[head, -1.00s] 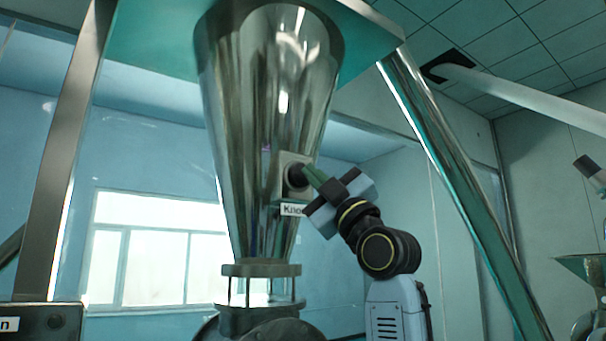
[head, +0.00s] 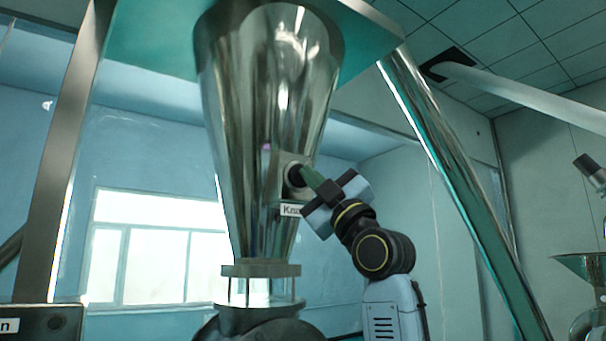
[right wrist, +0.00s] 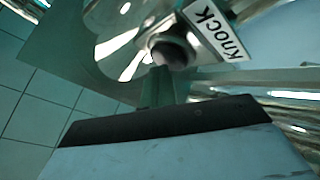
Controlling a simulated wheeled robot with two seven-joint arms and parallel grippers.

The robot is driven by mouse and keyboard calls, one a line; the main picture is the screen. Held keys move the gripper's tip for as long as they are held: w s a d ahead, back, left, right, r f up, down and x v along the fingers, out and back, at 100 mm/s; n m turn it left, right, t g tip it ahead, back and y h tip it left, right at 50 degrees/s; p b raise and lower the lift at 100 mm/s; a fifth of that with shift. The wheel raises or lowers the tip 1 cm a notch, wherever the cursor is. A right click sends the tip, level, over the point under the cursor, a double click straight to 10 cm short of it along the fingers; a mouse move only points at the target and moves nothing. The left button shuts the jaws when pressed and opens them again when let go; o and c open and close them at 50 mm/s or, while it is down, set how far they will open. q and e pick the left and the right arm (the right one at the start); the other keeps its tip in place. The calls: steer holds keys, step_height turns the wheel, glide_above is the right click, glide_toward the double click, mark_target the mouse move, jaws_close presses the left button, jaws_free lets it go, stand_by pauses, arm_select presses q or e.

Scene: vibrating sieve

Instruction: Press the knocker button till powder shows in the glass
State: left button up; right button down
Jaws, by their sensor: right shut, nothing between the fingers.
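The knocker button (head: 294,175) is a dark round knob in a pale box on the side of the shiny steel hopper (head: 265,110). A label below it, partly covered by my right gripper, reads "Knock" in the right wrist view (right wrist: 212,30). My right gripper (head: 309,173) is shut and empty, its green fingertips at the button; I cannot tell whether they touch it. In the right wrist view the button (right wrist: 172,52) is just beyond the fingertips. The sight glass (head: 262,291) under the hopper looks clear, with no powder visible in it. My left gripper is not in view.
A slanted steel leg (head: 460,190) stands right of my right arm, and another frame post (head: 68,160) stands at the left. A dark box (head: 40,322) with a cut-off label is at the lower left. A small funnel (head: 582,266) is at the far right.

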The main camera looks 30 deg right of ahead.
steer(key=shift+w, duration=0.5)
stand_by(0.3)
steer(key=shift+s, duration=0.1)
steer(key=shift+s+f+b, duration=0.15)
steer(key=shift+s+b, duration=0.2)
steer(key=shift+s, duration=0.65)
steer(key=shift+s+d+b, duration=0.15)
steer(key=shift+s+b, duration=0.3)
steer(key=shift+s, duration=0.85)
steer(key=shift+s+d+b, duration=0.1)
steer(key=shift+s+b, duration=0.3)
steer(key=shift+s, duration=0.85)
